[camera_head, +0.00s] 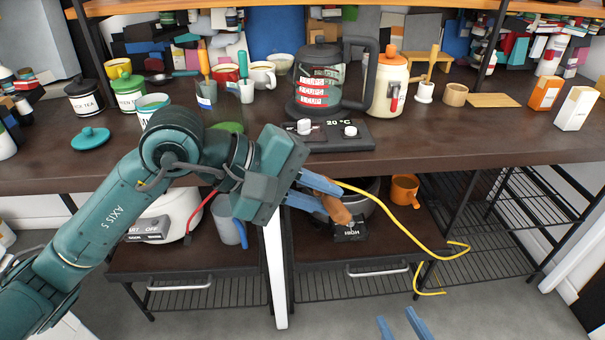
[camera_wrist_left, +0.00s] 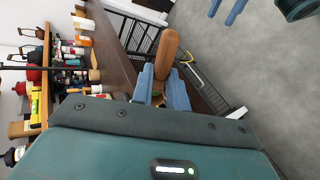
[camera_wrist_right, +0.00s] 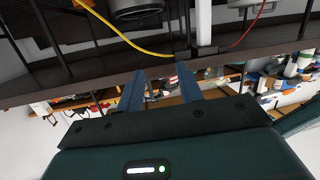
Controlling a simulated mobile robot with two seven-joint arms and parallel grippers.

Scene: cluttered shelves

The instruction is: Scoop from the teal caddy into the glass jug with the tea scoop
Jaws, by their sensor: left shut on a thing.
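The teal caddy (camera_head: 150,108), pale with a teal rim, stands on the dark counter, its lower part hidden by my left arm. A teal lid (camera_head: 90,138) lies to its left. The glass jug (camera_head: 320,76), with cup marks and a black handle, stands on a black base reading 20 °C. My left gripper (camera_head: 322,193) is shut on a brown wooden handle, apparently the tea scoop's (camera_head: 335,211), below the counter's front edge. The handle also shows in the left wrist view (camera_wrist_left: 167,50); the scoop's bowl cannot be made out. My right gripper (camera_head: 398,326) is open and empty, low over the floor.
A cream pot (camera_head: 387,84) stands right of the jug.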

